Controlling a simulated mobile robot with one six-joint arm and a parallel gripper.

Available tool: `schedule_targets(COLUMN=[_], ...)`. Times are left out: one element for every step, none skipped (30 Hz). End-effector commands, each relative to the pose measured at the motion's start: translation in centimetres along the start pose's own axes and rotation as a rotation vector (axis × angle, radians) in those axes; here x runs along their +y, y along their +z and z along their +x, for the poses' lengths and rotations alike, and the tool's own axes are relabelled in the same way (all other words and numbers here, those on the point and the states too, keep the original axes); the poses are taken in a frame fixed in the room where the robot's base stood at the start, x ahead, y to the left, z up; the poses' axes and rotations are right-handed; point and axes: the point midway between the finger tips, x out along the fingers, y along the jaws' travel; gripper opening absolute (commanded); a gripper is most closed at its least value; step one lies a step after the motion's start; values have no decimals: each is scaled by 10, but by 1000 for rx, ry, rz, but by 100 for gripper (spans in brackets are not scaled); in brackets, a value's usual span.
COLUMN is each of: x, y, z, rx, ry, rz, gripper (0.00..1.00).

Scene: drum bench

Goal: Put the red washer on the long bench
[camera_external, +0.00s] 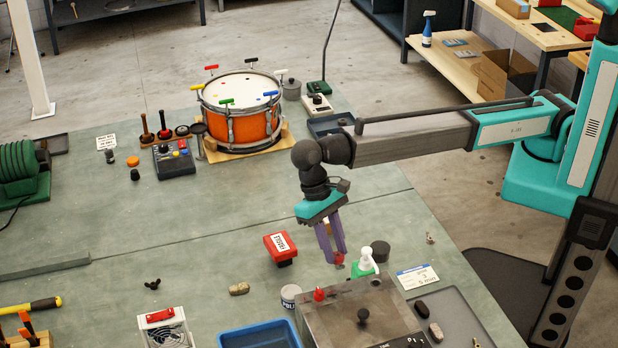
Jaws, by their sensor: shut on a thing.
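My gripper (336,256) points down over the front right part of the large green-topped bench (150,235). Its purple fingers are shut on a small red piece, which I take for the red washer (340,260). Only a little of it shows between the fingertips, so its shape is hard to make out. It is close beside a green and white bottle (363,262). I cannot tell whether it touches the surface below. Other work benches stand farther back, and the picture does not mark which one is the long bench.
A red labelled box (280,246) lies left of my gripper. A grey metal case (358,318), a white can (291,296) and a blue tray (260,336) stand in front. An orange drum (242,118) stands behind. The bench's middle left is clear.

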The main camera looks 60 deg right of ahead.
Motion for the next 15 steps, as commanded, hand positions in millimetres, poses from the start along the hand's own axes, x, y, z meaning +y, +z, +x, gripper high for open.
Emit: schedule_targets(x=[1,1,1,1,1,1,1,1,0,0,1,0,0,0,0], y=[-2,-4,-7,-9,-10,-13,-15,-17,-19,-21,-22,-24,-25,-26,-28], z=[7,12,18,22,26,32,37,41,46,51,55,59,62,64,67], rx=[0,0,-1,0,0,-1,-1,0,0,-1,-1,-1,0,0,0], ry=[1,2,2,1,1,2,2,2,1,1,2,1,1,0,0], rz=[0,0,1,1,1,1,1,1,1,1,0,0,0,0,0], gripper=[1,1,1,1,1,1,1,1,1,1,1,1,1,1,1])
